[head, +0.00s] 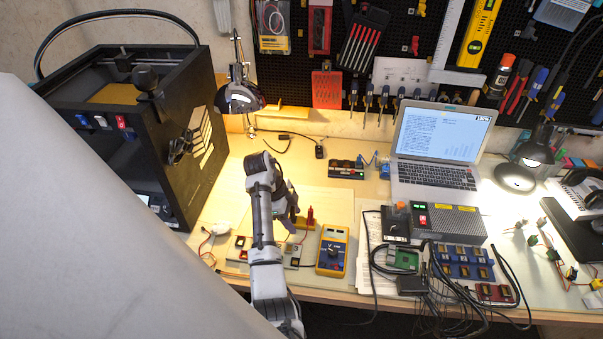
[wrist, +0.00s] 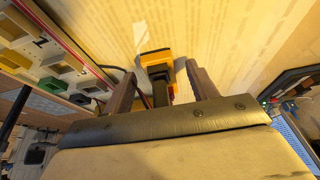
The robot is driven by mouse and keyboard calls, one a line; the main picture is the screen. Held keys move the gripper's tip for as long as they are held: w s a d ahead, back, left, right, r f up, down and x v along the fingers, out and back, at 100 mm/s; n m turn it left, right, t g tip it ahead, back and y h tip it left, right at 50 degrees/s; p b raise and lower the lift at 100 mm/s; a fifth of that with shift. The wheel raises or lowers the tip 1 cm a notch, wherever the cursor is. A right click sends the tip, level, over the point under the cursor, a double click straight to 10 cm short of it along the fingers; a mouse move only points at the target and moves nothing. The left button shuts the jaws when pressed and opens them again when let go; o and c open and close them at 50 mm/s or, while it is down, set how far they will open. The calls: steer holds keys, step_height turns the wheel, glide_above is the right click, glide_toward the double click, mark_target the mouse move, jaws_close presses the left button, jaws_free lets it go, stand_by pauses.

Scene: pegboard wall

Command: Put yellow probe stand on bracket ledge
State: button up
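In the wrist view, a yellow-orange piece with a dark block on it, which looks like the yellow probe stand (wrist: 155,60), lies just past and between my fingertips. My gripper (wrist: 163,78) is open, with a gap on each side of the dark block. In the head view, my gripper (head: 291,212) hangs low over the bench, left of a small upright red piece (head: 310,216); the arm hides much of what is under it.
A yellow multimeter (head: 332,251) stands right of my arm. A numbered strip with coloured blocks (wrist: 52,62) lies left in the wrist view. A black printer-like box (head: 185,150) and a lamp (head: 240,97) stand behind left. A laptop (head: 436,150) stands to the right.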

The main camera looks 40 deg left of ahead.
steer(key=c, duration=1.2)
steer(key=shift+r, duration=0.15)
